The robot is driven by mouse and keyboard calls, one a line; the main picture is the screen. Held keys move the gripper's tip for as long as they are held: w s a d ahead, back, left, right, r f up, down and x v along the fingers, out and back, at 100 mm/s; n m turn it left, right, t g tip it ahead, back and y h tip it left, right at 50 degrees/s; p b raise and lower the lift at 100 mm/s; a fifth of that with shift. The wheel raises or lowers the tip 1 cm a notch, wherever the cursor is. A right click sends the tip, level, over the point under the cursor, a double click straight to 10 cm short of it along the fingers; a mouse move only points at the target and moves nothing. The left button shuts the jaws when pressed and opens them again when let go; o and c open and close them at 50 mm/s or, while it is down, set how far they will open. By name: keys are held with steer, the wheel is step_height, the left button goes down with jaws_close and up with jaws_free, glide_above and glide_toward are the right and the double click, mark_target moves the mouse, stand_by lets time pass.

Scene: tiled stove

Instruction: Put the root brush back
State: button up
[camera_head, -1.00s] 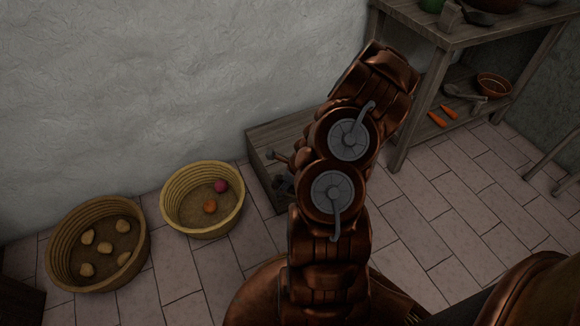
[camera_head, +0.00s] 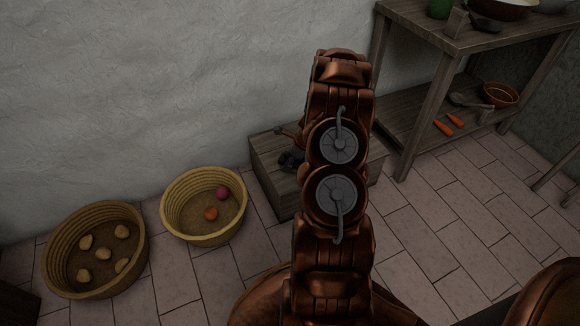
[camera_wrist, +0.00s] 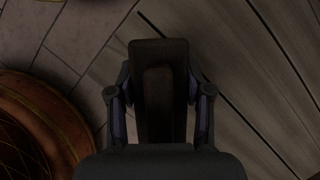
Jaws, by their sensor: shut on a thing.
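My gripper (camera_wrist: 161,85) is shut on a dark brown wooden block, which I take to be the root brush (camera_wrist: 160,50). In the wrist view the block stands between the two fingers and juts out past them. Behind it lie grey planks on the right and floor tiles on the left. In the head view my arm hides most of the gripper. A dark part of it (camera_head: 290,160) shows left of the arm, in front of the low wooden box (camera_head: 278,188). I cannot tell how high the brush is above the planks.
Two round baskets stand on the tiles at left, one with several potatoes (camera_head: 60,225), one with a beet and an orange vegetable (camera_head: 175,225). A wooden table (camera_head: 425,35) with a lower shelf stands at right, holding carrots (camera_head: 443,129) and a bowl (camera_head: 500,94).

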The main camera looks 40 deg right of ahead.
steer(key=shift+w+d, duration=0.4)
steer(key=shift+d, duration=0.05)
step_height(320, 180, down, 4)
steer(key=shift+r+b, duration=0.2)
steer(key=shift+b, duration=0.95)
steer(key=o, duration=1.3)
